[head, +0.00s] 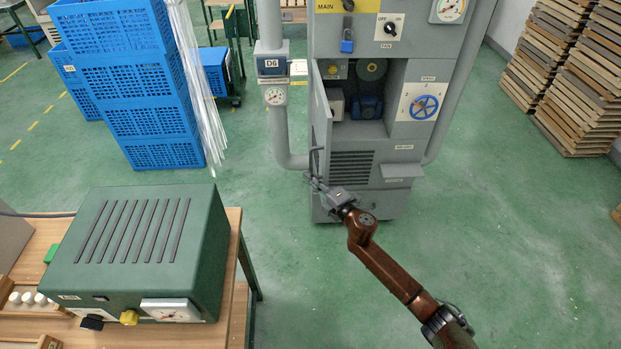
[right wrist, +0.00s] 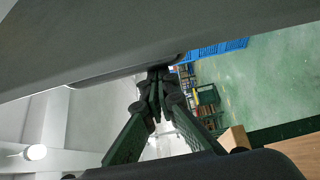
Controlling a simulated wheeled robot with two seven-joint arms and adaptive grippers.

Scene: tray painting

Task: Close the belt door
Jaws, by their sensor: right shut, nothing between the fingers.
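The belt door (head: 321,115) is a grey panel on the left side of the grey machine's opening. It stands swung open, seen nearly edge-on, and a dark handle (head: 315,160) shows near its lower end. Inside the opening a blue motor (head: 366,107) and a dark pulley (head: 371,69) are in sight. My right gripper (head: 314,181) is at the lower end of the door, close to the handle; I cannot tell whether they touch. Its fingers are together and empty in the right wrist view (right wrist: 158,78). My left gripper is out of view.
A grey pipe (head: 282,135) with a gauge runs left of the machine (head: 399,190). A blue valve wheel (head: 424,107) is right of the opening. A green box (head: 135,250) stands on a bench at lower left. Blue crates (head: 150,110) are stacked behind.

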